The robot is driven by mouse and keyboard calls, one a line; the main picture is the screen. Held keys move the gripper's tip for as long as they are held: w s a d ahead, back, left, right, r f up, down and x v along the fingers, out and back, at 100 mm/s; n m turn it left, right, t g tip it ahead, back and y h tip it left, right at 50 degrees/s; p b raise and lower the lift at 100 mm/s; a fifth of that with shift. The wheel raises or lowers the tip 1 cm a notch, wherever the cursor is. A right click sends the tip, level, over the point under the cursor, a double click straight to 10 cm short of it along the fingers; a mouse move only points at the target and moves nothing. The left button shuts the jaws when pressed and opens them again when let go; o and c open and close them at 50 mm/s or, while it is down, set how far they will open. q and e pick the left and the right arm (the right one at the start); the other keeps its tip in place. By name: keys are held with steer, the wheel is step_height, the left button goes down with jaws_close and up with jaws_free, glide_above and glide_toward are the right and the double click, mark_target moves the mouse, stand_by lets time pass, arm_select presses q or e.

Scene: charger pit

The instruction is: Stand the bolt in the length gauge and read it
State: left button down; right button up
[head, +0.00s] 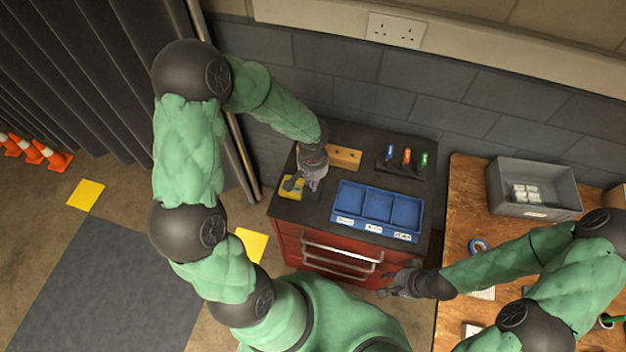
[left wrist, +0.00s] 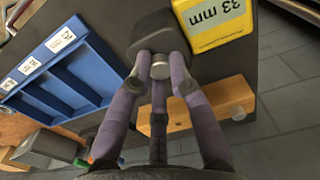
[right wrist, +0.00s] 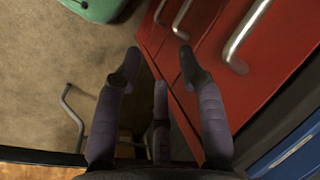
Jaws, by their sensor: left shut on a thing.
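My left gripper (head: 306,184) is shut on the bolt (left wrist: 160,68), whose silvery end shows between the fingertips in the left wrist view. The bolt is at the dark body of the length gauge (left wrist: 165,32); how deep it sits is hidden. The gauge's yellow display (left wrist: 214,20) reads 33 mm, and the yellow part also shows in the head view (head: 292,188). My right gripper (right wrist: 155,70) is open and empty, beside the red drawer front.
A wooden block (head: 345,158) with holes stands behind the gauge. A blue three-compartment tray (head: 350,216) with labels lies right of it, and a rack (head: 384,166) of coloured-handled tools behind. A grey bin (head: 520,212) stands on the wooden table at right.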

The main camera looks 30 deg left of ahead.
arm_select(q)
steer(key=c, duration=1.1)
jaws_free()
step_height(320, 180, up, 12)
steer(key=shift+f, duration=0.1)
stand_by(0.4)
